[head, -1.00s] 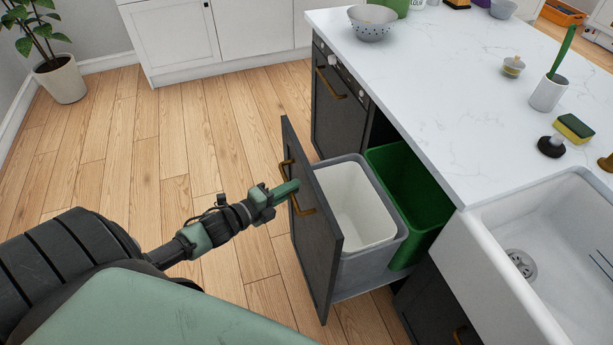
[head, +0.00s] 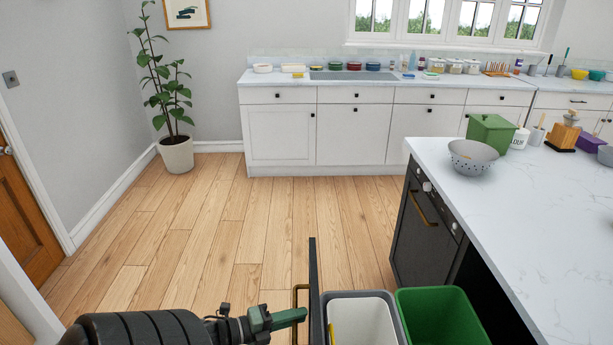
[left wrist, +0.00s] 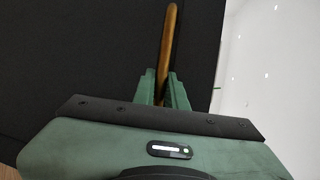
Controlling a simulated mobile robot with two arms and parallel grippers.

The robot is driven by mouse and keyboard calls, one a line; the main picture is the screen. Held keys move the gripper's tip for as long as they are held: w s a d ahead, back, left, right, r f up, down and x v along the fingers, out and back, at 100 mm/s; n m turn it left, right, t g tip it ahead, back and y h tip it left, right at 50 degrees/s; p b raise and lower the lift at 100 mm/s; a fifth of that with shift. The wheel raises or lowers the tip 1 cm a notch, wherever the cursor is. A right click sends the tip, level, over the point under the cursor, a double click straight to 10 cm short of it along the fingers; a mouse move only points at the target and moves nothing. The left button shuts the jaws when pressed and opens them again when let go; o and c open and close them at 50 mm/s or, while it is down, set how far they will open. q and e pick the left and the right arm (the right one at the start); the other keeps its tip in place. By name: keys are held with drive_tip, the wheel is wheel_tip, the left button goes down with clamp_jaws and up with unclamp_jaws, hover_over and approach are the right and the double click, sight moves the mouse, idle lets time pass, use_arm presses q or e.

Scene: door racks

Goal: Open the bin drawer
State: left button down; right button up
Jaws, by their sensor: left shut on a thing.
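The bin drawer is pulled out from the dark island, with its dark front panel (head: 315,285) seen nearly edge-on in the head view. Behind the panel stand a grey bin with a white inside (head: 365,318) and a green bin (head: 440,315); the bottom of the picture cuts off both. My left gripper (head: 301,316) is at the brass handle (head: 297,295) on the outer face of the panel. In the left wrist view, the handle (left wrist: 169,45) runs between the two green fingers (left wrist: 163,90), which are shut on it. My right gripper is out of view.
The island's white worktop (head: 540,210) is at the right, with a colander (head: 473,157) near its corner. A dark oven-like front (head: 425,225) lies beyond the drawer. Bare wooden floor (head: 240,220) is open to the left, up to white cabinets (head: 355,133) and a potted plant (head: 176,155).

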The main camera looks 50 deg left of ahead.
use_arm(q)
drive_tip(key=shift+s+a, duration=0.1)
drive_tip(key=c, duration=1.5)
unclamp_jaws()
drive_tip(key=shift+o, duration=0.2)
drive_tip(key=b+v, duration=0.1)
drive_tip(key=v, duration=0.6)
drive_tip(key=shift+s, duration=0.35)
drive_tip(key=shift+a, duration=0.15)
